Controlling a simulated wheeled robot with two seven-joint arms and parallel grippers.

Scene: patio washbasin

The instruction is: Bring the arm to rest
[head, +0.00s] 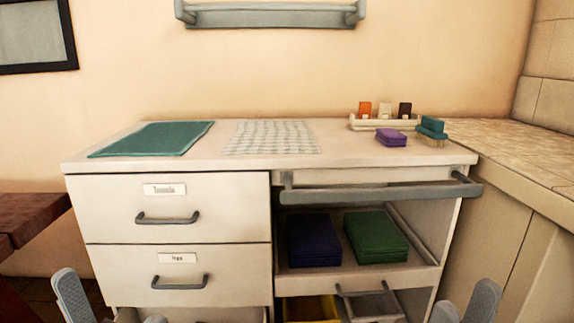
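My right gripper (464,308) is at the bottom right edge, in front of the cabinet, with its two grey fingers apart and nothing between them. My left gripper (113,308) is at the bottom left edge, its fingers also apart and empty. Both are low in the view and clear of the cabinet (170,230) as far as I can tell. The rest of both arms is outside the picture.
The countertop (220,163) bears a teal mat (155,138), a checked cloth (272,137), a purple stack (391,137), a brush (432,131) and a small rack (385,120). A pulled-out shelf holds navy (313,238) and green (376,236) stacks. A lower drawer (375,305) stands open.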

